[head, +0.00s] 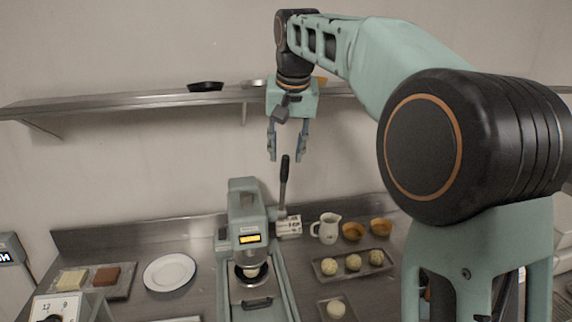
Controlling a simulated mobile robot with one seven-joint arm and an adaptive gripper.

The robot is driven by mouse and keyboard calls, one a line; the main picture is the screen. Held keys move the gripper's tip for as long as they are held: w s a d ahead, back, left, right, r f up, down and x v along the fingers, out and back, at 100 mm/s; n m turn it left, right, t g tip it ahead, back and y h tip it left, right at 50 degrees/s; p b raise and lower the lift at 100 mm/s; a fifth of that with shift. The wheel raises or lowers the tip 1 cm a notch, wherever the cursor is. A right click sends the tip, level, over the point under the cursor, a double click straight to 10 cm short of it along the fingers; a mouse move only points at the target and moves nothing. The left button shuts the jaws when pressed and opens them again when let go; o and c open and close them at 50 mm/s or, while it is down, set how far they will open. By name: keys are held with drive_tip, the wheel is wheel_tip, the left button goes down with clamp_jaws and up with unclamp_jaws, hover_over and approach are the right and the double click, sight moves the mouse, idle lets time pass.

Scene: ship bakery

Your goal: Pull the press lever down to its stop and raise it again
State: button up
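The press (247,215) is a grey-green machine with a small yellow display, standing on the metal counter. Its lever (284,175) has a black handle and points almost straight up from the press's right side. My gripper (286,158) hangs fingers-down above the press, with its two fingers spread apart. The top of the lever handle is between or just below the fingertips; I cannot tell whether they touch. Under the press head a round pale piece (251,271) sits over a metal plate.
A white plate (169,272) and a tray with blocks (124,289) are left of the press. A white jug (326,228), wooden bowls (352,231) and a tray of dough balls (329,271) are on the right. A wall shelf (150,101) runs behind my gripper.

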sight(285, 176)
drive_tip(key=shift+x, duration=2.4)
clamp_jaws()
